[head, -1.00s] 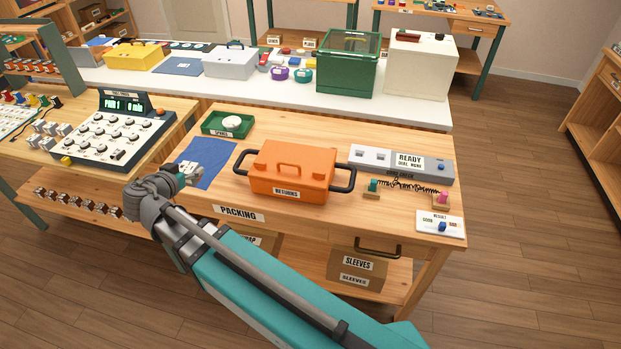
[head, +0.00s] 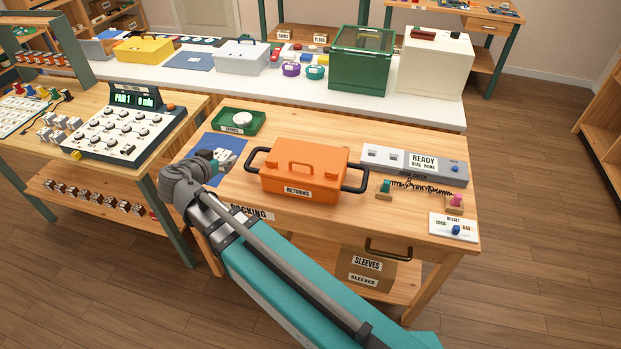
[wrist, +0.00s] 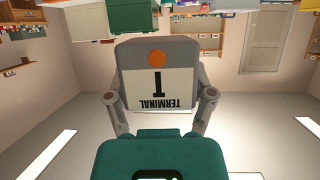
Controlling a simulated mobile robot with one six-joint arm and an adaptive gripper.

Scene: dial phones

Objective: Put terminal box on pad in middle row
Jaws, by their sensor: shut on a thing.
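The terminal box (wrist: 157,60) is a grey box with an orange dot and a "TERMINAL" label, seen upside down in the wrist view. My gripper (head: 214,163) is shut on it, a finger on each side. In the head view, the gripper is over or near the blue mat (head: 232,141) on the packing table, and the box is small and partly hidden by it. The white panel (head: 147,125) on the left table has several round black-and-white spots in rows. I cannot tell which is the pad.
The orange returns case (head: 304,170) stands right of the gripper. A green tray (head: 259,122) with a white round thing lies behind the mat. A grey ready unit (head: 440,172) is at the right. Several small boxes (head: 47,133) stand left of the panel.

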